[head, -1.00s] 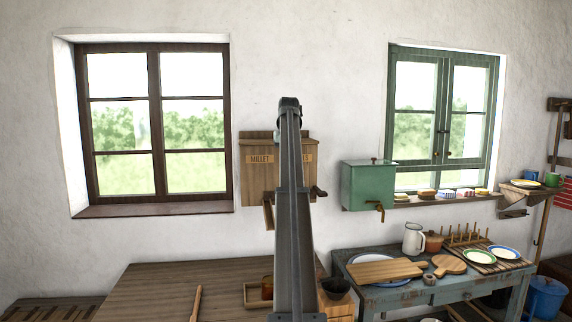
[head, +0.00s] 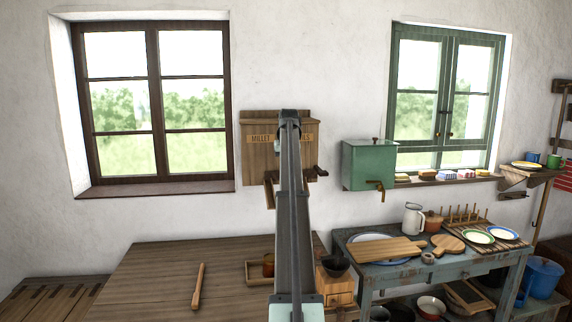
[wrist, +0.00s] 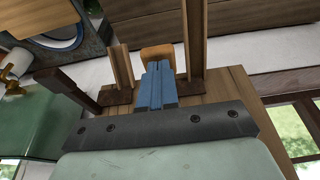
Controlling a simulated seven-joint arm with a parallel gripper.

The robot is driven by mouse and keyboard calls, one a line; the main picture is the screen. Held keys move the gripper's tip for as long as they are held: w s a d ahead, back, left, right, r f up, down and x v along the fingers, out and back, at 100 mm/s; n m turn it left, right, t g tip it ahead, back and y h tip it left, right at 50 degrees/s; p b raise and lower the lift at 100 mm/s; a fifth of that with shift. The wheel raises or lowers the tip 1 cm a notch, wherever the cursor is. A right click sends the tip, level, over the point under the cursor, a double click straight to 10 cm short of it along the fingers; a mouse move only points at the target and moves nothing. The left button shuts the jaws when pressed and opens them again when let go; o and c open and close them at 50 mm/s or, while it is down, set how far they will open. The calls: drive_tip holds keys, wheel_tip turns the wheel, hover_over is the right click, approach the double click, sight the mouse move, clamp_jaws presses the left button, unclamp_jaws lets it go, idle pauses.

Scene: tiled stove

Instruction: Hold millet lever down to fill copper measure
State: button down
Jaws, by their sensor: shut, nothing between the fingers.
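The wooden dispenser (head: 258,165) hangs on the wall in the head view, its left half labelled MILLET. My arm covers its middle and part of the right label. In the wrist view my gripper (wrist: 157,68) is shut and empty, with its blue fingers between two wooden chutes (wrist: 195,45). A dark lever piece (wrist: 188,90) lies close beside the fingers; contact cannot be told. Another dark lever (wrist: 78,90) is farther left. An orange-brown block-like thing (wrist: 157,51) shows beyond the fingertips. I cannot clearly identify the copper measure; a brownish vessel (head: 268,268) stands in a small tray.
A green tank (head: 368,165) with a tap hangs close to the right of the dispenser; it also shows in the wrist view (wrist: 40,115).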

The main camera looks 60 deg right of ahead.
drive_tip(key=shift+s+a+f+t+h, duration=0.2)
drive_tip(key=shift+s+f+t+h, duration=0.1)
drive_tip(key=shift+f, duration=0.25)
drive_tip(key=shift+a+f+t+h, duration=0.15)
drive_tip(key=shift+f+t+h, duration=0.25)
drive_tip(key=shift+f, duration=0.3)
drive_tip(key=shift+f+t+h, duration=0.3)
drive_tip(key=shift+f, duration=0.6)
drive_tip(key=shift+s+f, duration=0.15)
drive_tip(key=shift+f, duration=0.15)
idle(2.2)
drive_tip(key=shift+r, duration=0.1)
idle(0.5)
drive_tip(key=v, duration=1.4)
drive_tip(key=shift+w+r, duration=0.25)
drive_tip(key=shift+r, duration=0.05)
